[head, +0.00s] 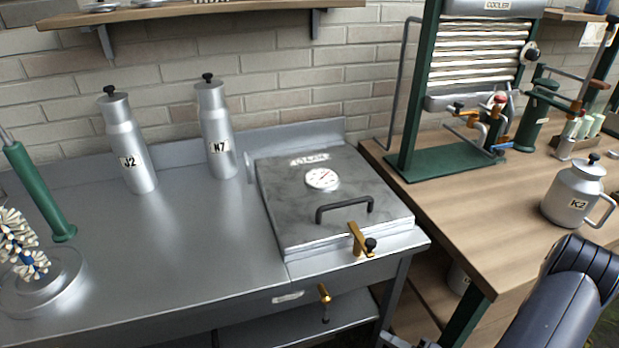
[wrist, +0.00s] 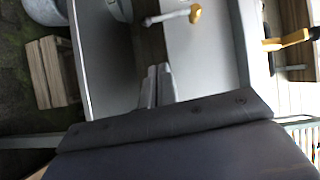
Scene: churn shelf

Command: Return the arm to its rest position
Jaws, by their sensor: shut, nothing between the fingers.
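My gripper (wrist: 157,72) shows in the wrist view as two slim grey fingers lying side by side, shut with nothing between them. It is in front of grey metal bench surfaces and touches nothing that I can make out. In the head view a dark link of my arm (head: 570,300) fills the lower right corner, in front of the wooden bench (head: 455,215). The fingers are not clearly visible in the head view.
The steel bench (head: 200,265) carries canisters J2 (head: 128,145) and N7 (head: 216,130), and a lidded vat (head: 330,195) with a brass latch. Jug K2 (head: 573,195) and a green-framed cooler (head: 470,75) stand on the wooden bench. A wooden crate (wrist: 50,72) sits on the floor.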

